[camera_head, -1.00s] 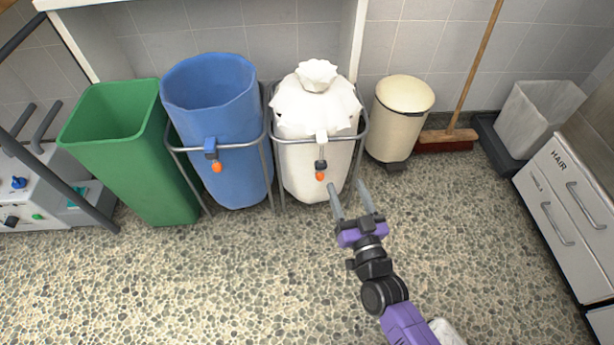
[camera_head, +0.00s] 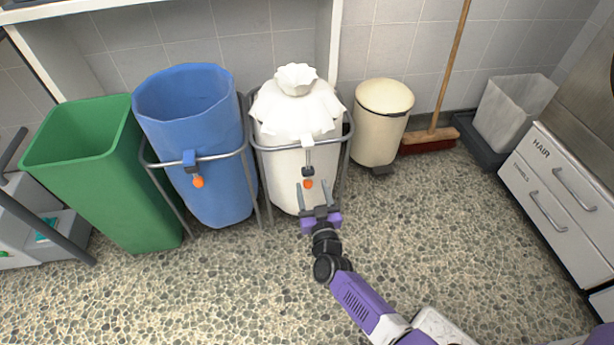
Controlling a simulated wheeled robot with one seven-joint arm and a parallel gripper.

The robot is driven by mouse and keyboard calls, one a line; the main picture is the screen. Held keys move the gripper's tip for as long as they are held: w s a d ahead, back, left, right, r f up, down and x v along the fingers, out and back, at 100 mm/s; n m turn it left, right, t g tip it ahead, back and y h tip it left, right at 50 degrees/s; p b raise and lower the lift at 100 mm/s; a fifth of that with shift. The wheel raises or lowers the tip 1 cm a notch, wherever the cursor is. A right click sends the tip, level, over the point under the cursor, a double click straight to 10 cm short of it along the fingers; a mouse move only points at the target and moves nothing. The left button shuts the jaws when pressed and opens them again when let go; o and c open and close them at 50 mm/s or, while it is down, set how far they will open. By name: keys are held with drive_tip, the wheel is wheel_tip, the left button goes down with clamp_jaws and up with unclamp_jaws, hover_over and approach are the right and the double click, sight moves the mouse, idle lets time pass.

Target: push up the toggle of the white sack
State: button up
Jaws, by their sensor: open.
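The white sack (camera_head: 280,172) hangs in a grey metal frame with its top gathered closed. Its toggle, a dark stem with an orange tip (camera_head: 308,184), hangs down below a white clamp (camera_head: 307,143) on the frame's front rail. My gripper (camera_head: 314,187) is open, with its two grey fingers pointing up at the sack. In the picture the orange tip lies between the fingertips. I cannot tell the remaining depth between the fingers and the toggle, or whether they touch.
A blue sack (camera_head: 200,135) with its own orange-tipped toggle (camera_head: 198,182) stands left of the white one. A green bin (camera_head: 100,180) is farther left. A cream pedal bin (camera_head: 380,125) and a broom (camera_head: 430,138) stand right. The speckled floor in front is clear.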

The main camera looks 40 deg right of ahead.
sight(309, 175)
drive_tip(key=shift+b+x, duration=1.15)
drive_tip(key=shift+x, duration=1.8)
clamp_jaws()
